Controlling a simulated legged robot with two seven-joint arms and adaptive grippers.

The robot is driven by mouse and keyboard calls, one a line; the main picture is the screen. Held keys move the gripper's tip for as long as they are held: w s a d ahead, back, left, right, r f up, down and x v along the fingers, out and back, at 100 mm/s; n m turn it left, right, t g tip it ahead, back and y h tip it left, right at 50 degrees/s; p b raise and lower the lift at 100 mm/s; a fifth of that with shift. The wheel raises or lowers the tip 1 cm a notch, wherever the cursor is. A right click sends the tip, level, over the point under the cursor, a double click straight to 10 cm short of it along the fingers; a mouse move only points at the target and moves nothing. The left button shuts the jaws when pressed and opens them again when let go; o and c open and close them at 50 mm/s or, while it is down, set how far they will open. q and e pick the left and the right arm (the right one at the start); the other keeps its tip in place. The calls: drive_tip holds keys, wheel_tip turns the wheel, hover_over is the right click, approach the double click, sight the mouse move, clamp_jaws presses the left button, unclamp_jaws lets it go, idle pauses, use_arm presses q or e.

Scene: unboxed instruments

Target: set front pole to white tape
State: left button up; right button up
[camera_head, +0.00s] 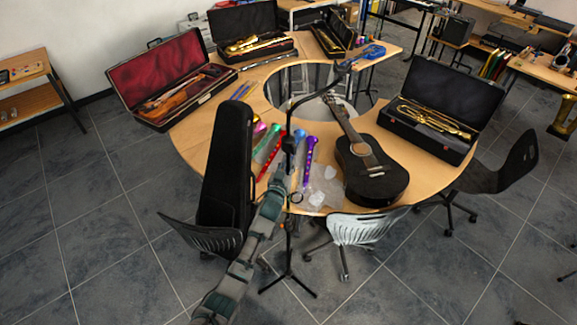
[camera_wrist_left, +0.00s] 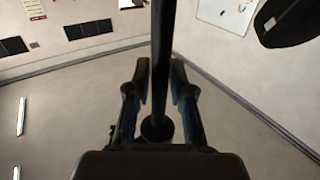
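The front pole (camera_head: 289,238) is a black stand with a boom arm and tripod feet on the floor, before the round table. It stands upright in the head view, with its boom slanting up over the table. In the left wrist view the pole (camera_wrist_left: 162,45) runs between my fingers, with a round dark part at its lower end. My left gripper (camera_head: 285,168) is at the upper part of the pole. In the left wrist view its fingers (camera_wrist_left: 161,78) lie close on both sides and look shut on it. I cannot make out white tape. My right gripper is not in view.
The round wooden table (camera_head: 190,135) carries a black guitar (camera_head: 368,170), coloured recorders and open instrument cases. A tall black case (camera_head: 226,165) stands just left of the pole. Chairs (camera_head: 362,228) stand around the front. Open tiled floor lies at the lower left.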

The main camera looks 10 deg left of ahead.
use_arm(q)
drive_tip(key=shift+o, duration=0.8)
drive_tip(key=shift+s, duration=0.1)
drive_tip(key=shift+f, duration=0.2)
drive_tip(key=shift+s+f, duration=0.1)
drive_tip(key=shift+s, duration=0.05)
drive_tip(key=s, duration=1.1)
drive_tip(key=shift+s+a, duration=0.3)
drive_tip(key=shift+a, duration=0.1)
